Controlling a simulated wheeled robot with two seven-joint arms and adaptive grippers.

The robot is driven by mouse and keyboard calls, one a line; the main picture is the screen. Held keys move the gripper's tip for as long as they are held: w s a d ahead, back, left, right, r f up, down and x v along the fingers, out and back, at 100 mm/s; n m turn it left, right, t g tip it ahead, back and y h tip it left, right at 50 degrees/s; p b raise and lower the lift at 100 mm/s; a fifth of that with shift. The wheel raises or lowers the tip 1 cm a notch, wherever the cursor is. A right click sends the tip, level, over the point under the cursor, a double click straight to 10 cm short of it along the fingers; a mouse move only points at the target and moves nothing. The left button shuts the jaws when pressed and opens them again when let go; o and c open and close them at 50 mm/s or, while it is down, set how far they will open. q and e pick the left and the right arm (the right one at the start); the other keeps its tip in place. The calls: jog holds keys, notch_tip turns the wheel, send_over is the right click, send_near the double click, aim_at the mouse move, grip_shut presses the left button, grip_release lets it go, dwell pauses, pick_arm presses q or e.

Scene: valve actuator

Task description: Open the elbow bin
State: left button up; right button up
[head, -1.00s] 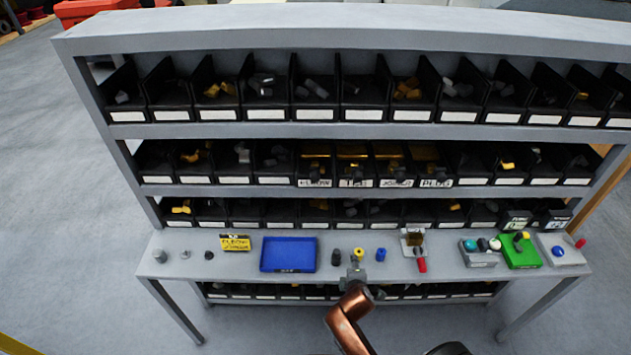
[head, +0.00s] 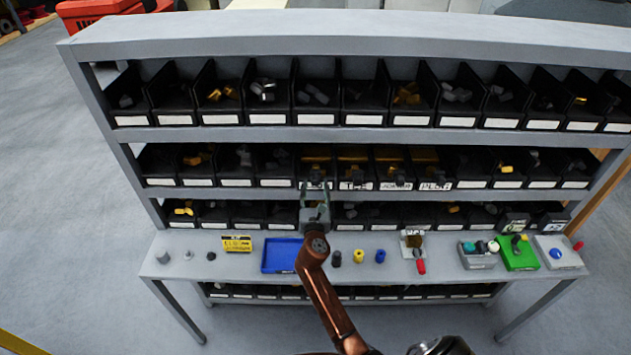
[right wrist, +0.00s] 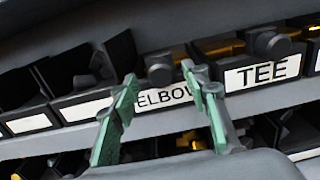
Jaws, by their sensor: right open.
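The elbow bin (head: 316,154) is on the middle shelf, with an amber lid that looks shut and a dark knob at its front. In the right wrist view its ELBOW label (right wrist: 155,97) is partly covered by a finger, and its dark knob (right wrist: 160,70) shows between the fingertips. My right gripper (head: 316,184) is open and empty in front of the bin; it also shows in the right wrist view (right wrist: 160,76). I cannot tell whether the fingers reach around the knob or stop short of it. My left gripper is not in view.
The tee bin (head: 355,155) is directly right of the elbow bin, with more lidded bins beyond. Open black bins fill the other places. On the bench below are a blue tray (head: 280,254), a yellow sign (head: 237,244), small parts and a green box (head: 520,254).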

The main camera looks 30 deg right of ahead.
aim_at(315, 183)
jog(key=shift+x, duration=1.65)
grip_shut()
